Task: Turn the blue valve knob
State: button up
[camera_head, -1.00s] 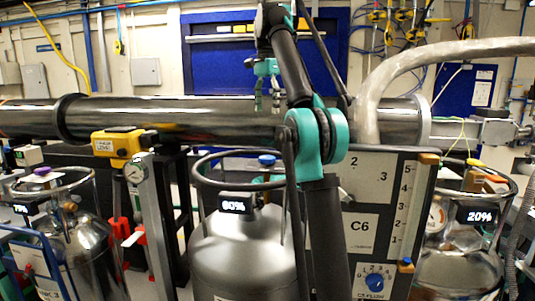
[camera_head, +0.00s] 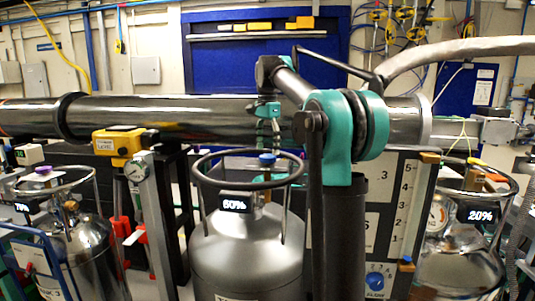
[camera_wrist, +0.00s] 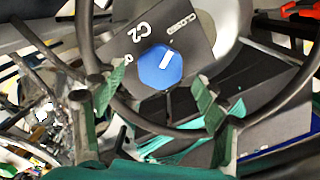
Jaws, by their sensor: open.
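A blue valve knob (camera_head: 267,159) sits on top of the middle grey tank (camera_head: 245,250), inside its round guard ring (camera_head: 205,168). My gripper (camera_head: 271,130) hangs just above the knob in the head view, pointing down. In the wrist view my gripper (camera_wrist: 155,98) is open, its green-padded fingers left and right of the knob's lower side. Whether they touch it cannot be told; nothing is between the pads.
A long steel pipe (camera_head: 200,118) runs behind the tank. A panel with another blue knob (camera_head: 375,281) stands to the right. Tanks with guard rings stand at left (camera_head: 85,250) and right (camera_head: 455,265). A yellow box (camera_head: 118,142) sits left of the middle tank.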

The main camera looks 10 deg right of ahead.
jog(key=shift+f, duration=1.25)
jog(key=shift+c, duration=0.4)
jog(key=c, duration=1.1)
